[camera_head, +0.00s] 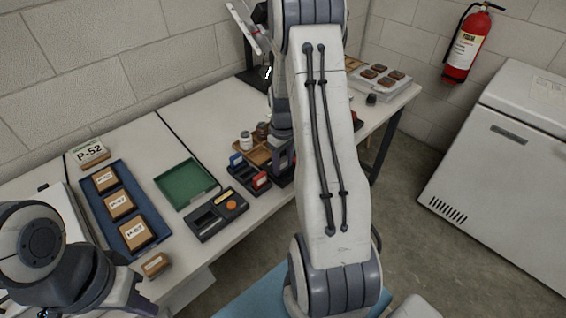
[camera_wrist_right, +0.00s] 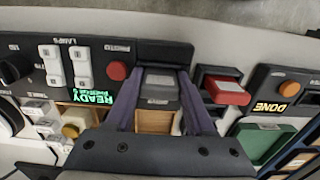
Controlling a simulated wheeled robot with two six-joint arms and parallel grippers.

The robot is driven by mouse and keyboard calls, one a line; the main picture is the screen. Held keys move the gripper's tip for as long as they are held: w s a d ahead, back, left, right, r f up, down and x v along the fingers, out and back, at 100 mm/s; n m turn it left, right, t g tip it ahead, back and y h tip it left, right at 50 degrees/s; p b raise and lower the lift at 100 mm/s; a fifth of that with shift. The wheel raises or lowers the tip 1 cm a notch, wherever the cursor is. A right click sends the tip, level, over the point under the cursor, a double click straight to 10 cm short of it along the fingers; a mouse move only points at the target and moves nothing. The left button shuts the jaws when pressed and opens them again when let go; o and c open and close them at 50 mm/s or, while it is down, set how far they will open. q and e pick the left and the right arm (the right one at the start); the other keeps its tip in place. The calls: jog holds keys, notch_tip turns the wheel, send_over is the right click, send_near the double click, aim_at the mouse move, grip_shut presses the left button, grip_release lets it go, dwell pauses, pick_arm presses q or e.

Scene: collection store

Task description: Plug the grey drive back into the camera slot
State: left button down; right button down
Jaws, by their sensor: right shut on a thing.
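In the right wrist view my right gripper (camera_wrist_right: 157,82) is shut on the grey drive (camera_wrist_right: 158,88), a dark grey block with a lighter label. The drive is at the dark unit (camera_wrist_right: 150,53) beside the red button; how far it is in the slot I cannot tell. Green text READY (camera_wrist_right: 96,94) glows next to it. In the head view the right arm hides most of this place, with the wrist (camera_head: 284,160) just showing. My left gripper (camera_head: 128,302) is at the lower left, cut off by the frame, its opening unclear.
A red drive (camera_wrist_right: 226,92) sits beside the right gripper; a blue one (camera_head: 236,160) is also near. The DONE box (camera_head: 217,214), green tray (camera_head: 186,184) and blue tray (camera_head: 97,213) with labelled boxes stand leftward. A small box (camera_head: 156,265) lies near the left gripper.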

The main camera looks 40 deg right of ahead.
aim_at(283, 160)
jog(key=c, duration=0.5)
grip_release()
jog(key=shift+r, duration=0.1)
notch_tip(283, 160, up, 11)
jog(key=p, duration=0.9)
jog(key=shift+p, duration=0.4)
